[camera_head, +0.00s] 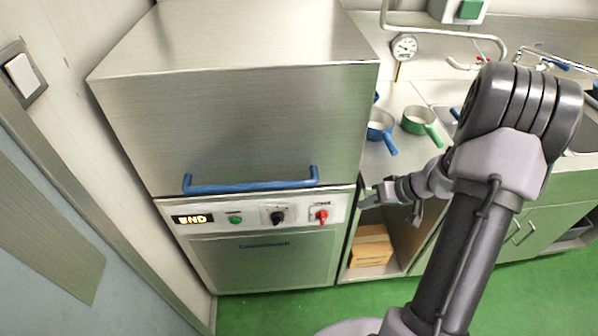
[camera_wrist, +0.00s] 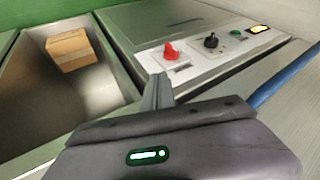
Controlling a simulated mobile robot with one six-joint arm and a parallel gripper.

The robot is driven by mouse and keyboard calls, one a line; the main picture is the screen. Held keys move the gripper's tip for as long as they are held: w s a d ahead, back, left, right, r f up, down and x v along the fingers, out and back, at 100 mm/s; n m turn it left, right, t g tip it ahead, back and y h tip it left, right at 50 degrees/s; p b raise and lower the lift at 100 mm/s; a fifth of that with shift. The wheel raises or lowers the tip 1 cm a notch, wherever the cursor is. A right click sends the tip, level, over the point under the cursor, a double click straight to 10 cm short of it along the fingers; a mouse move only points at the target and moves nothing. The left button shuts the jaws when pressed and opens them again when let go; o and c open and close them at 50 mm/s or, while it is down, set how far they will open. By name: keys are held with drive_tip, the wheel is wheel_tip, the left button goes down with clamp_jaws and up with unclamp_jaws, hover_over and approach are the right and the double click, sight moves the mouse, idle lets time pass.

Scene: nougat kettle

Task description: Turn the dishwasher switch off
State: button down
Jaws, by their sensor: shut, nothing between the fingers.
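The dishwasher (camera_head: 265,262) is a steel unit with a blue handle (camera_head: 250,186) on its hood and a white control panel below it. The panel carries a lit display (camera_head: 192,219), a green button (camera_head: 236,220), a black knob (camera_head: 278,216) and a red switch (camera_head: 321,215). In the wrist view the red switch (camera_wrist: 170,51) is just beyond my fingertips, with the black knob (camera_wrist: 211,41) to its right. My gripper (camera_wrist: 158,90) is shut and empty, apart from the red switch. In the head view it is right of the panel.
An open cabinet with a cardboard box (camera_head: 371,246) is right of the dishwasher. A blue pan (camera_head: 380,128) and a green pan (camera_head: 420,120) stand on the counter behind my arm. A light switch (camera_head: 20,75) is on the left wall. The green floor in front is clear.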

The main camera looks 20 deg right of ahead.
sight(322, 218)
drive_tip(key=b+x, duration=0.1)
drive_tip(key=x, duration=0.3)
drive_tip(key=a+b+x, duration=0.1)
drive_tip(key=x, duration=0.3)
drive_tip(key=a+b+x, duration=0.1)
drive_tip(key=b+x, duration=0.1)
drive_tip(key=x, duration=0.2)
drive_tip(key=shift+s+a, duration=0.1)
drive_tip(key=shift+s, duration=0.1)
